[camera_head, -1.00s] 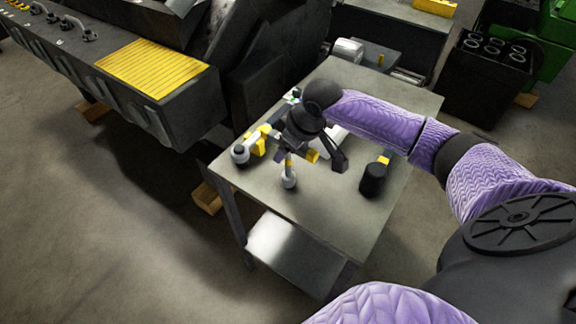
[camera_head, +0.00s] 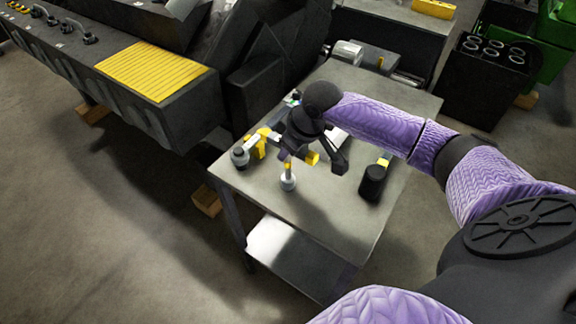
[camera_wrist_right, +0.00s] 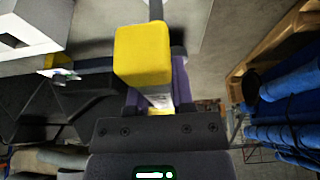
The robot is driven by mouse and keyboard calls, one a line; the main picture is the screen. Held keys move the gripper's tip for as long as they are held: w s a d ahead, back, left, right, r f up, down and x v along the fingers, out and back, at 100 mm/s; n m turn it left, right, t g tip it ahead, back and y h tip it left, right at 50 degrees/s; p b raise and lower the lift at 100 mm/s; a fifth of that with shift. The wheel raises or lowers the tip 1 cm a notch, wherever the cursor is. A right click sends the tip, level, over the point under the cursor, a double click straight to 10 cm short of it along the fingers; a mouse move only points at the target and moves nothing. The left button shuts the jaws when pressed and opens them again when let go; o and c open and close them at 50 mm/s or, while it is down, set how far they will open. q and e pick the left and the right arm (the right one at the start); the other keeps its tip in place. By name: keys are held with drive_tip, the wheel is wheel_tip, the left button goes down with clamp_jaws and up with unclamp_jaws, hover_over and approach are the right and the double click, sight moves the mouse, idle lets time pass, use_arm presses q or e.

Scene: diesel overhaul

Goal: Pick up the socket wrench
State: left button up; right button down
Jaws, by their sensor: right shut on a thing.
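My right gripper (camera_head: 306,150) is low over the workbench top, seen from above with its fingers partly hidden by the wrist. It is shut on a yellow-ended tool, which I take to be the socket wrench (camera_head: 313,158). In the right wrist view the yellow block-shaped end (camera_wrist_right: 142,55) fills the centre, close to the camera, with a dark rod beyond it. Most of the tool is hidden in the head view, and I cannot tell whether it is clear of the table. My left gripper is not in view.
A grey round-based piece with a yellow top (camera_head: 288,180) stands just in front of the gripper. A grey-and-yellow part (camera_head: 241,157) lies to the left. The table's (camera_head: 310,225) front is bare.

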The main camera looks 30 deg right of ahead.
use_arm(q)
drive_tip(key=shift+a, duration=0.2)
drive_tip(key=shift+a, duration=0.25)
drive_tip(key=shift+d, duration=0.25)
